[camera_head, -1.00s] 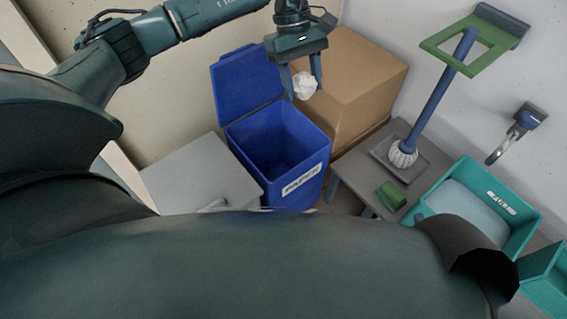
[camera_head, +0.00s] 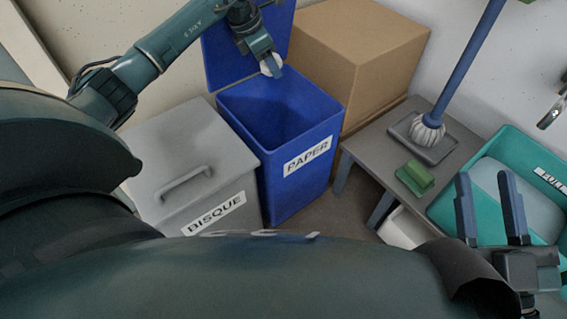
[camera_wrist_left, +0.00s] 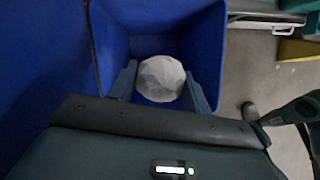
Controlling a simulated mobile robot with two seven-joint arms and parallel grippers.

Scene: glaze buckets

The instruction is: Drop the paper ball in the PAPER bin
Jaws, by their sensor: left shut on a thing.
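The white paper ball (camera_head: 268,66) is between the fingers of my left gripper (camera_head: 272,69), which is shut on it. It also shows in the left wrist view (camera_wrist_left: 160,79), held between both fingers, with the blue bin below and behind it. The blue PAPER bin (camera_head: 308,160) stands open, its lid (camera_head: 222,62) raised at the back. The ball is held over the back part of the bin's opening. My right gripper (camera_head: 488,178) is at the lower right with its two fingers apart and nothing between them.
A grey BISQUE bin (camera_head: 180,150) with a closed lid stands left of the blue bin. A cardboard box (camera_head: 365,60) is behind on the right. A grey bench (camera_head: 370,155) holds a green block (camera_head: 415,178) and a blue-handled brush (camera_head: 430,128). A teal tub (camera_head: 500,150) is at the right.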

